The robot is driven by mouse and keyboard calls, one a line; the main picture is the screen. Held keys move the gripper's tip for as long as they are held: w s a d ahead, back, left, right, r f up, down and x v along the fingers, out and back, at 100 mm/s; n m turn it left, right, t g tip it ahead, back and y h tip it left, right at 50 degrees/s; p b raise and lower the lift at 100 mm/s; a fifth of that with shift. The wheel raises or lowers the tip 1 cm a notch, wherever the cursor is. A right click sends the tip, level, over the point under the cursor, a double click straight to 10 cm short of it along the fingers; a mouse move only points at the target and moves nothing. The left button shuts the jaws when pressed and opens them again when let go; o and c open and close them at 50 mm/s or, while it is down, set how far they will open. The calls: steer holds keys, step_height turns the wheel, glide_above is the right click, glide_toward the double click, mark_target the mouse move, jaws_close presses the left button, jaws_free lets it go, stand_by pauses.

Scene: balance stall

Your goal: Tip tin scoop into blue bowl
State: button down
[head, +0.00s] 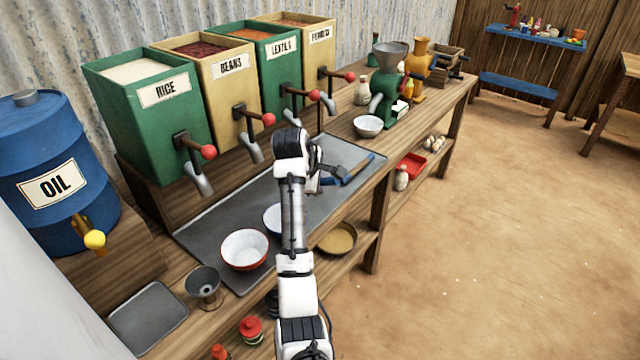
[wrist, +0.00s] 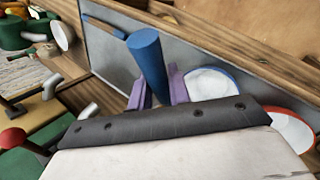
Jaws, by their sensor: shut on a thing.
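My gripper (head: 322,182) is over the grey metal tray on the counter. In the wrist view its purple fingers (wrist: 158,90) are shut on a round blue handle, which I take for the handle of the tin scoop (wrist: 147,52). The scoop's tin part is hidden, so I cannot tell what it holds or how it is tilted. The blue bowl (head: 270,218), white inside with a blue rim, stands on the tray, partly behind my arm. In the wrist view the blue bowl (wrist: 211,82) is just right of the fingers.
A red-rimmed bowl (head: 244,250) stands beside the blue bowl. A flat blue-handled tool (head: 357,169) lies near the tray's far end. Dispensers with red-knobbed spouts (head: 190,150) line the back. A funnel (head: 204,287) stands at the front left. A white bowl (head: 368,126) stands farther along.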

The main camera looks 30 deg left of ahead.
steer(key=r+t, duration=0.1)
steer(key=t, duration=0.1)
steer(key=s+r+t+b, duration=0.1)
steer(key=t, duration=0.1)
steer(key=s+t, duration=0.1)
steer(key=t, duration=0.1)
steer(key=shift+s+a+r, duration=0.1)
steer(key=shift+s+r, duration=0.15)
steer(key=shift+r, duration=0.15)
steer(key=shift+s+r+n+t+b, duration=0.15)
steer(key=shift+s+t+b, duration=0.45)
steer(key=shift+b, duration=1.6)
steer(key=shift+s+r+n+t+b, duration=0.15)
steer(key=shift+t+b, duration=0.85)
steer(key=shift+b, duration=1.15)
steer(key=shift+s+f+t+b, duration=0.45)
steer(key=shift+t+b, duration=0.35)
steer(key=shift+b, duration=0.45)
steer(key=shift+s+a+f+t+b, duration=0.1)
steer(key=shift+s+f+t+b, duration=0.25)
steer(key=shift+t+b, duration=0.7)
steer(key=shift+s+f+t+b, duration=0.2)
steer(key=shift+s+t+b, duration=0.25)
steer(key=shift+b, duration=1.2)
steer(key=shift+s+a+f+n+t+b, duration=0.2)
steer(key=shift+s+t+b, duration=0.65)
steer(key=shift+b, duration=1.55)
steer(key=shift+s+d+f+n+t+b, duration=0.1)
steer(key=shift+s+n+t+b, duration=0.3)
steer(key=shift+t+b, duration=1.45)
